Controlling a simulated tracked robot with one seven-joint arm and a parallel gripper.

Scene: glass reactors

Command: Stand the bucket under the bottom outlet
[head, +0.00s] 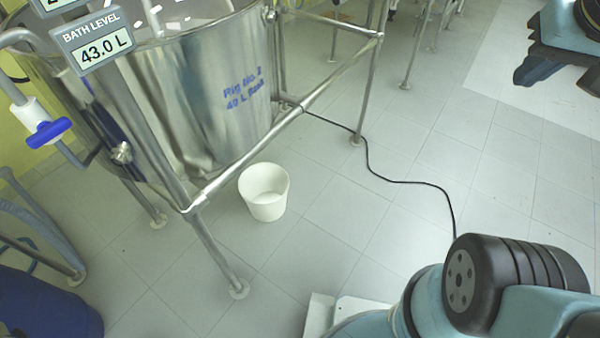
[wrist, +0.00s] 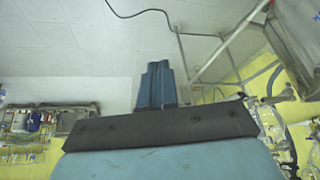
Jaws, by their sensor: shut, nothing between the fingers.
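A white, empty-looking bucket (head: 264,192) stands upright on the floor in the head view. It is beside the lower edge of the shiny steel tank (head: 200,100), close to the tank frame's front legs. The tank's underside and its bottom outlet are hidden from this angle, so I cannot tell how the bucket lines up with the outlet. My gripper (wrist: 161,80) shows in the wrist view with its two blue fingers together and empty. The bucket does not show in the wrist view.
The steel frame's rail (head: 290,118) and leg (head: 218,252) border the bucket's area. A white valve with a blue handle (head: 48,132) is at left. A black cable (head: 400,181) runs across the tiles. A blue container (head: 45,302) stands lower left. Tiled floor right of the bucket is open.

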